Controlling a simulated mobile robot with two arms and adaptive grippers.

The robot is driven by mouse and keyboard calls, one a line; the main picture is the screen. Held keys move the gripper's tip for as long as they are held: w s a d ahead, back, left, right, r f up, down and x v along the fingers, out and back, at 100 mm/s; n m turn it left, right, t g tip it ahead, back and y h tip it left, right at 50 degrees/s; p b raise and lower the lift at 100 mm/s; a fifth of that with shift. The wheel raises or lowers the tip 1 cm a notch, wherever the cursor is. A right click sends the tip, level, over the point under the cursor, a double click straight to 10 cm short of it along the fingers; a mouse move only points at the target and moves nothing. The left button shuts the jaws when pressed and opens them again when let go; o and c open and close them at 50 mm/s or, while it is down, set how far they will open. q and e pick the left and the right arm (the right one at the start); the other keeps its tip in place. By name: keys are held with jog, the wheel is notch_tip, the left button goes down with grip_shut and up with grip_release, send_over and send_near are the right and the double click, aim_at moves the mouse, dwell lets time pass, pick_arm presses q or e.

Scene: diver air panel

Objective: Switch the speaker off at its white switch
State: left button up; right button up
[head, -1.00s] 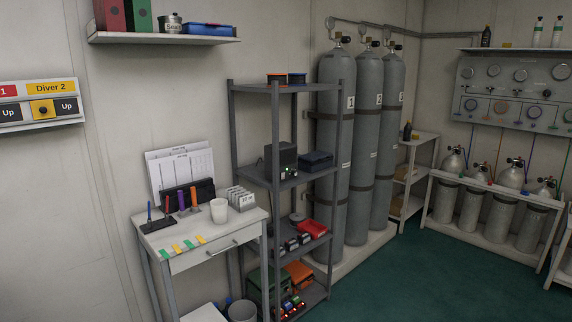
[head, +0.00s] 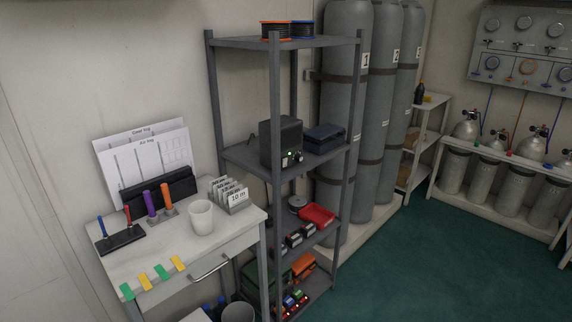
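The speaker (head: 281,142), a dark grey box, stands on the middle shelf of the grey shelving unit (head: 279,97) near the centre of the head view. A small green light (head: 290,153) glows on its front. Small pale controls (head: 298,157) sit at its lower front corner; which of them is the white switch is too small to tell. Neither of my grippers shows in the head view.
A dark blue case (head: 325,138) stands right of the speaker on the same shelf. A white desk (head: 216,248) with a white cup (head: 201,217) and card rack (head: 230,195) stands left of the unit. Tall gas cylinders (head: 344,130) stand behind right. Green floor (head: 400,270) is clear at right.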

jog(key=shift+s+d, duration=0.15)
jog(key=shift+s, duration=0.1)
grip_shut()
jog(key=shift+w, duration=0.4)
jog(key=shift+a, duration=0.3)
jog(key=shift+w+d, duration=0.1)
